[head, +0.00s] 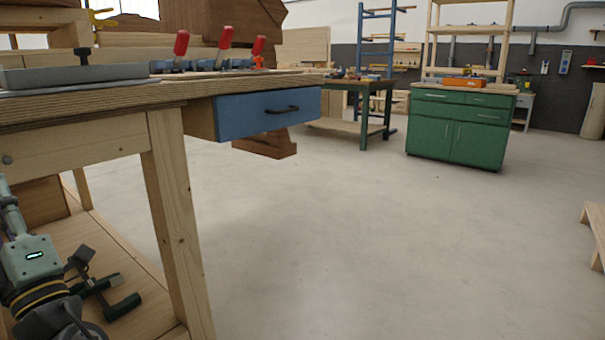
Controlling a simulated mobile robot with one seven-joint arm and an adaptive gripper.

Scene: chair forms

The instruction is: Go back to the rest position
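My gripper (103,286) shows at the lower left, at the end of my pale green arm. Its dark fingers appear spread apart, with nothing seen between them. It is in front of the workbench's wooden lower shelf (160,318), left of the near leg (172,215). Part of my arm and wrist is cut off by the left and bottom picture edges.
The workbench (130,95) stands close at the left, with red-handled clamps (225,38), a grey tray (75,76) and a blue drawer (265,113). A green cabinet (456,138) and a dark green table (372,88) stand farther back. The middle floor is clear.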

